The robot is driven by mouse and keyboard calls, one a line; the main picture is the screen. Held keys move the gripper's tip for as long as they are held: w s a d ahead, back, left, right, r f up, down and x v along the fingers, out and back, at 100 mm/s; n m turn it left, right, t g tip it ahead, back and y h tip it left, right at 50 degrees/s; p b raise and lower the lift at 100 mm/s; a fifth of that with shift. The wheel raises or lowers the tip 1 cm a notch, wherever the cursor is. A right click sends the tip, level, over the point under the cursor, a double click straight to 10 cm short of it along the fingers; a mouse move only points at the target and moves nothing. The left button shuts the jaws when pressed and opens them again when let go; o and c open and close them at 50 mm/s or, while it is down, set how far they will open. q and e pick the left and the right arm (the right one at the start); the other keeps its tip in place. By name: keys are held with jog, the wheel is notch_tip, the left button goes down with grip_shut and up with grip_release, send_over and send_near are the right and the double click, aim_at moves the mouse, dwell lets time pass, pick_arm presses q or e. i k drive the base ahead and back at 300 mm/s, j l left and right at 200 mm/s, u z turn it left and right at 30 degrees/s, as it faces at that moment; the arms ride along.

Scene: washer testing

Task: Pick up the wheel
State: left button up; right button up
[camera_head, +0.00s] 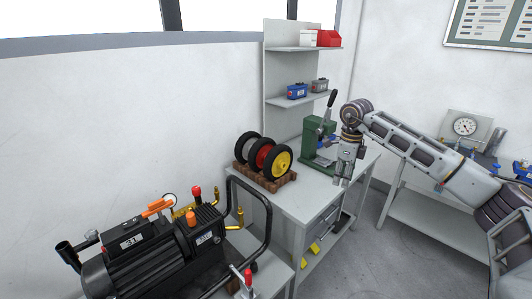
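Several wheels with black tyres stand upright in a row on a brown rack on the grey table: one with a yellow hub (282,163) at the right, one with a red hub (262,156) in the middle, and one with a grey hub (247,144) at the left. My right gripper (342,181) points down over the table's right side, to the right of the wheels and apart from them. Its fingers are too small to tell whether they are open. My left gripper is not in view.
A green press (318,143) stands on the table between the wheels and my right gripper. The brown rack (270,183) sits near the table's left side. A black pump (150,255) fills the lower left. A shelf (290,104) with small boxes rises behind. The table's front is clear.

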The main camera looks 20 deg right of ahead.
aim_at(258, 153)
jog(key=i+l, duration=0.15)
jog(key=l, duration=0.25)
jog(key=i+l+u, duration=0.1)
jog(key=l, duration=0.25)
jog(key=i+l, duration=0.2)
jog(key=l, duration=0.2)
jog(key=i+l+u, duration=0.1)
jog(key=l, duration=0.3)
jog(key=i+l, duration=0.2)
jog(key=l, duration=0.2)
jog(key=i+l+u, duration=0.1)
jog(key=l, duration=0.3)
jog(key=i+l+u, duration=0.1)
jog(key=l, duration=0.35)
jog(key=i+l, duration=0.15)
jog(key=l, duration=0.25)
jog(key=l+u, duration=0.2)
jog(key=u, duration=0.25)
jog(key=l+u, duration=0.2)
jog(key=u, duration=0.25)
jog(key=l+u, duration=0.6)
jog(key=u, duration=0.25)
jog(key=k+l+u, duration=0.1)
jog(key=l+u, duration=0.3)
jog(key=j, duration=0.1)
